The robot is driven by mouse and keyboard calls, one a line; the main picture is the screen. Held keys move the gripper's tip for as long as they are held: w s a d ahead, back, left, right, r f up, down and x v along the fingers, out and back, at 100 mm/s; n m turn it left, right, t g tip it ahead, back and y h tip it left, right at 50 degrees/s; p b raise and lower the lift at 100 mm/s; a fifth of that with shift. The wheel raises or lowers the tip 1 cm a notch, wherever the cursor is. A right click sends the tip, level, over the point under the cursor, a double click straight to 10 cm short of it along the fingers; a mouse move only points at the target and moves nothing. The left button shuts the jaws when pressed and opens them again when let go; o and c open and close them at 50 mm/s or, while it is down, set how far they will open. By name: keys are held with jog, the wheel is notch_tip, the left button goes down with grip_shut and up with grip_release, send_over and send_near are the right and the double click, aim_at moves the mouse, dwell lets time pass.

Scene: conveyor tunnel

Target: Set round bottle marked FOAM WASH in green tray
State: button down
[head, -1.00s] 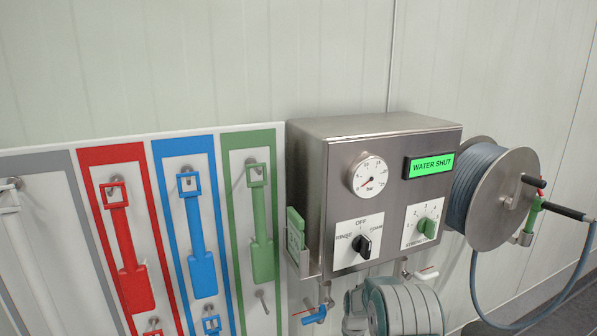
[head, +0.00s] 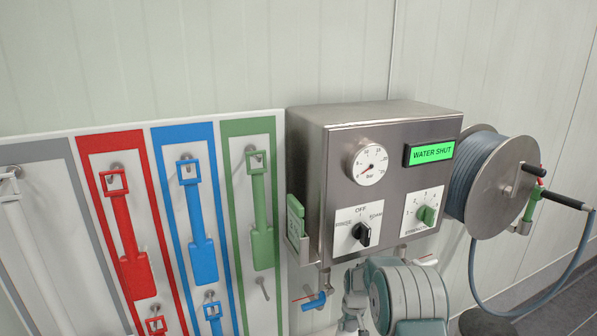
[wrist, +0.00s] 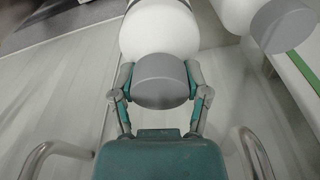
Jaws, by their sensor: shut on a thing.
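In the wrist view my gripper (wrist: 160,72) is shut on a white round bottle (wrist: 160,30) with a grey cap. The two fingers press on both sides of the cap. No label shows on the bottle, so I cannot tell whether it reads FOAM WASH. I cannot make out the green tray for certain in either view. In the head view only part of my arm shows at the bottom, and my gripper and the bottle are out of sight.
A second white bottle with a grey cap (wrist: 283,25) is at the upper right in the wrist view, near a green strip (wrist: 303,70). In the head view are a steel control box (head: 380,190), a hose reel (head: 490,185) and a board of coloured tools (head: 200,220).

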jog(key=shift+r, duration=1)
